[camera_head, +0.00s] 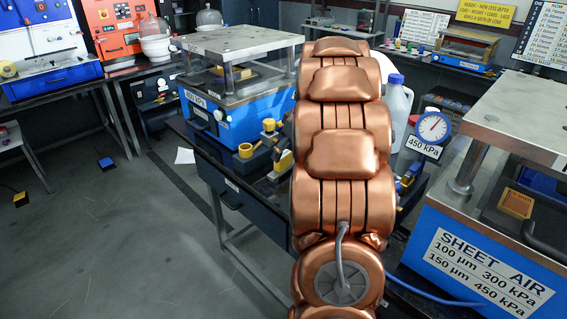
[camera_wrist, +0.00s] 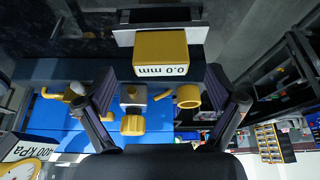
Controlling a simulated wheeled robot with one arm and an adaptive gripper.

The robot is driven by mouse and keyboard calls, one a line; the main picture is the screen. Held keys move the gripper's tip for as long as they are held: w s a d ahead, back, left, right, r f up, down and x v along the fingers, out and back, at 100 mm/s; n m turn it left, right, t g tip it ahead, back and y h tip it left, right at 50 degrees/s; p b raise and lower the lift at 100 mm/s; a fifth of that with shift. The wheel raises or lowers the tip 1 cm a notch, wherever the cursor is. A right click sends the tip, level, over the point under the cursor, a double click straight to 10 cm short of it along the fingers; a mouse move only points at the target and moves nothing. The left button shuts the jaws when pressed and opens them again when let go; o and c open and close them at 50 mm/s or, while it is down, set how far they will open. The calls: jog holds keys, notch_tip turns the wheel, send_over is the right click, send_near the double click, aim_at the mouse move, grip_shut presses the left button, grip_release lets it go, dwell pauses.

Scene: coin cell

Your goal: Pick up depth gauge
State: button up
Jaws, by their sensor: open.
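The depth gauge (camera_wrist: 160,52), a yellow block with a white "0.0 mm" label on a pale flat bar, shows at the top middle of the wrist view. The label reads upside down there. My gripper (camera_wrist: 160,88) is open, its two dark fingers spread wide left and right. The gauge appears ahead of the fingertips, between their lines and apart from both. Nothing is held. In the head view my copper arm hides the gripper, and I cannot pick out the gauge for certain.
Small yellow fittings (camera_wrist: 132,124) and a yellow ring-shaped part (camera_wrist: 187,96) appear between the fingers in the wrist view. In the head view, a blue press (camera_head: 205,118) stands left of my arm and a "SHEET AIR" press (camera_head: 480,265) stands right.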

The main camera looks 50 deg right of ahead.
aim_at(284, 154)
jog(key=shift+p+x, duration=0.4)
jog(key=shift+x, duration=1.5)
jog(key=shift+r, duration=0.1)
jog(key=shift+c, duration=0.3)
jog(key=c, duration=1.3)
jog(key=shift+w+r, duration=0.1)
jog(key=shift+r, duration=0.05)
